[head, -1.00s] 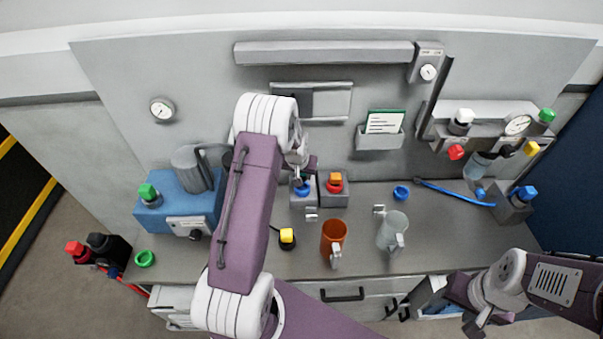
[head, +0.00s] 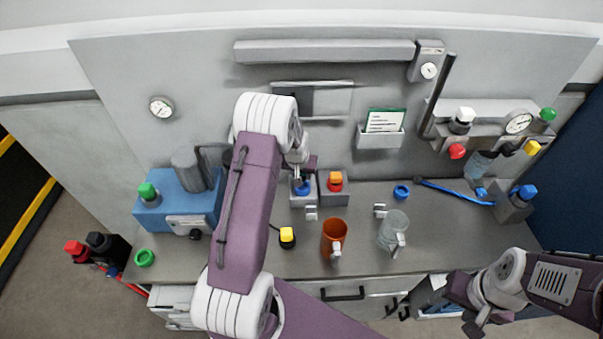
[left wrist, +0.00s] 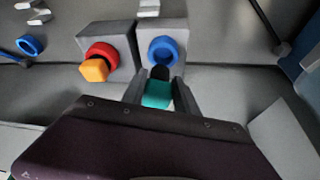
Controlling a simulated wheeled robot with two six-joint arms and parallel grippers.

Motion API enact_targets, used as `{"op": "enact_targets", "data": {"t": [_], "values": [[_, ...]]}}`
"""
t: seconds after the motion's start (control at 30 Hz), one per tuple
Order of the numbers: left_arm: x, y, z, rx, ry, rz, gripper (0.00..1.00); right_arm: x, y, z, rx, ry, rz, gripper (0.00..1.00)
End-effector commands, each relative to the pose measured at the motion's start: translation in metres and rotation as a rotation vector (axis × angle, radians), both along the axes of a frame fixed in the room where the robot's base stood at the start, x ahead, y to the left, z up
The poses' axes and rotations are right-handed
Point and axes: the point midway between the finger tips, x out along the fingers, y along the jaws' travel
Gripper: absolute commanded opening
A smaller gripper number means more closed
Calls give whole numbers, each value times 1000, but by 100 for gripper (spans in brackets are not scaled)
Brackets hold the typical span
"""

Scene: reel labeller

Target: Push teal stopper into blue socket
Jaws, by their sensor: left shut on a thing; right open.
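The teal stopper (left wrist: 157,94) shows in the left wrist view between the fingers of my left gripper (left wrist: 160,88), which is shut on it. Its dark end points at the blue socket (left wrist: 163,50), a blue ring on a grey block. In that view the dark end overlaps the ring's near edge; I cannot tell whether it is inside. In the head view the blue socket (head: 302,187) is just below my left gripper (head: 299,178), and the stopper is too small to make out. My right gripper (head: 474,325) is open and empty at the lower right, away from the sockets.
A red socket with an orange stopper (head: 335,180) stands right beside the blue one. An orange mug (head: 334,237), a clear mug (head: 393,231) and a yellow-topped piece (head: 287,235) stand in front. A blue machine (head: 180,205) is at the left. The back panel rises behind.

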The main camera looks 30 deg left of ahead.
Motion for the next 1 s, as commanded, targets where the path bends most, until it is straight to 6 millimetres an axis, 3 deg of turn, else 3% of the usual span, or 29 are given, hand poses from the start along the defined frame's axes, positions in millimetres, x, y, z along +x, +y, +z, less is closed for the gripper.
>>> {"op": "enact_targets", "data": {"t": [1.0], "values": [[0,0,-43,0,-1,0,0,0,0,-34,0,0,0,57]]}}
